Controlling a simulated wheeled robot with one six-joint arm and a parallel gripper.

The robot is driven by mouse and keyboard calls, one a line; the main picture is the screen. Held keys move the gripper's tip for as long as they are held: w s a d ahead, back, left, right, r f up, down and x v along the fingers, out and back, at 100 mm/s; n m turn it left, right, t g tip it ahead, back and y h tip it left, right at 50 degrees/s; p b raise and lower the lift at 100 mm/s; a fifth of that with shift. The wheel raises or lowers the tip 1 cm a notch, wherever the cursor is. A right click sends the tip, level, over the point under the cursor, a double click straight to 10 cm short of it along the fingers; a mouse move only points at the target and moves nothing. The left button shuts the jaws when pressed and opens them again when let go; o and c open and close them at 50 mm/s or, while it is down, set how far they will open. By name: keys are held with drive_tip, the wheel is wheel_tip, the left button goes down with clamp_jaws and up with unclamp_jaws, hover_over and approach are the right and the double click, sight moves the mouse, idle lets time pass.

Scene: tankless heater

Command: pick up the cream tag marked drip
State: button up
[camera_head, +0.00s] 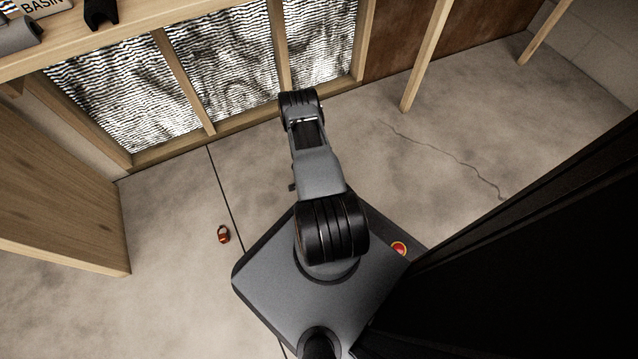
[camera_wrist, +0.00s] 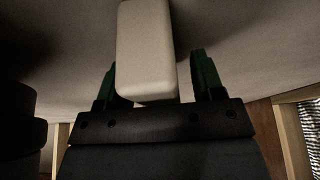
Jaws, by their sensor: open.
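No tag with the word drip can be read in either view. In the wrist view a plain pale cream block (camera_wrist: 147,50) with rounded edges fills the top middle. It shows no lettering, and I cannot tell whether it is the tag. My gripper (camera_wrist: 157,75) has two green fingers, one on each side of the block in the picture. The fingers are apart, and I see no clear grip on the block. In the head view my gripper is hidden behind my arm. A pale tag marked BASIN (camera_head: 42,6) lies at the top left.
A wooden ledge (camera_head: 130,38) runs along the top left, with grey and black items on it. Below it are wooden studs with silvery foil panels (camera_head: 230,85). A small red padlock (camera_head: 223,235) lies on the concrete floor. A wooden panel (camera_head: 62,190) stands at left.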

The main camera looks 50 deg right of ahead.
drive_tip(key=shift+c, duration=0.3)
clamp_jaws()
wheel_tip(320, 180, up, 10)
drive_tip(key=p, duration=0.5)
drive_tip(key=shift+r, duration=0.25)
